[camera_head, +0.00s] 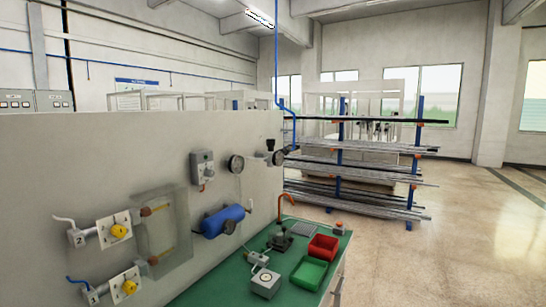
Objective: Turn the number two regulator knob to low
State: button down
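The number two regulator has a yellow knob (118,231) on a white square plate, with a label "2" (78,239) to its left. It is mounted on the grey panel (60,160) at the lower left. A second yellow knob (129,287) on a similar plate sits below it, with its own label (93,296) too small to read surely. The setting marks on the plates are too small to read. My gripper is not in view.
A clear box (166,228) is mounted just right of the knobs. A blue cylinder (222,220), gauge (236,164) and switch box (203,168) are further right. A green bench (325,263) holds red (322,247) and green trays (309,273). Open floor (450,240) lies right.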

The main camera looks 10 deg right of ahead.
aim_at(270, 142)
jog(key=u, duration=0.55)
jog(key=k, duration=1.2)
jog(key=z, duration=0.55)
jog(key=i, duration=1.45)
jog(key=u, duration=0.15)
